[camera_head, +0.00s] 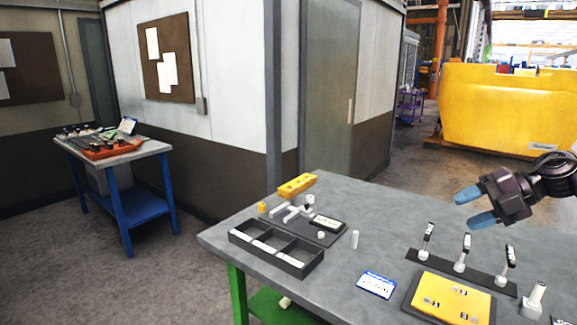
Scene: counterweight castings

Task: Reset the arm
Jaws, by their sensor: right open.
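My right gripper (466,209) comes in from the right edge, above the right part of the grey worktable (385,215). Its two blue fingertips point left and are spread apart, with nothing between them. It appears to be clear of the tabletop and of the things on it. My left arm and gripper are not in this view.
A black three-compartment tray (301,269) stands at the table's left front, near a yellow block (297,185) and a dark plate (312,232). A row of upright levers (463,252) stands below my right gripper, behind a yellow panel (452,299). The table's middle is mostly clear.

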